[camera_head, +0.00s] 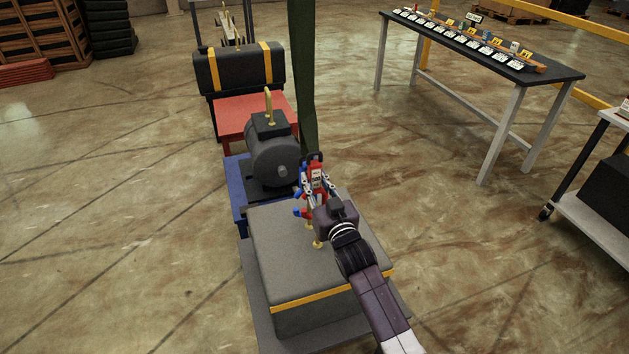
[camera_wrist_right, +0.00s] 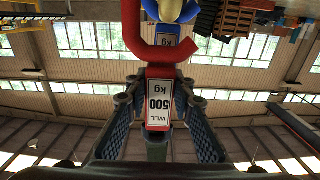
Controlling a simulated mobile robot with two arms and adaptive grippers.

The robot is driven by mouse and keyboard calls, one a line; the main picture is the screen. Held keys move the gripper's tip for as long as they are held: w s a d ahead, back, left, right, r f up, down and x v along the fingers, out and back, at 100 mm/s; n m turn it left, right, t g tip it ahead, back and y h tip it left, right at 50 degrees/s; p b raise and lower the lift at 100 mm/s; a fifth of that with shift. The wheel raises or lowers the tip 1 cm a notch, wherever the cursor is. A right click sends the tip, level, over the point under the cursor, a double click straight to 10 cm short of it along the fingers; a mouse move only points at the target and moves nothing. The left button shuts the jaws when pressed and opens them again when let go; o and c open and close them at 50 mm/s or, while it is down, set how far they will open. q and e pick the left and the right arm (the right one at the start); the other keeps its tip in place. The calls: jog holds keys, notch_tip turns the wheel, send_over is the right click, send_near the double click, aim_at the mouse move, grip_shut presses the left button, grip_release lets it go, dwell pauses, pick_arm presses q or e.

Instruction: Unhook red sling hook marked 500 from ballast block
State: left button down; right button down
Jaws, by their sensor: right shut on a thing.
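The red sling hook (camera_head: 317,178) hangs at the lower end of a dark green sling (camera_head: 304,80). My right gripper (camera_head: 316,190) is shut on it. In the right wrist view, the two fingers sit on either side of the red hook (camera_wrist_right: 158,72) and its white tag reading WLL 500 kg. The ballast block (camera_head: 305,250) is grey with a yellow stripe and a brass eye (camera_head: 318,243) on top, below the gripper. A blue hook (camera_head: 299,212) hangs beside the red one. I cannot tell whether the red hook's mouth is around an eye. My left gripper is out of view.
A dark motor (camera_head: 272,160) stands on a blue stand just behind the block. Behind it are a red table (camera_head: 230,112) and a black load with yellow straps (camera_head: 240,68). A table with tags (camera_head: 480,50) stands back right.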

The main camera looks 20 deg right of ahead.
jog(key=shift+a+r, duration=0.2)
jog(key=shift+r, duration=0.1)
jog(key=shift+d, duration=0.2)
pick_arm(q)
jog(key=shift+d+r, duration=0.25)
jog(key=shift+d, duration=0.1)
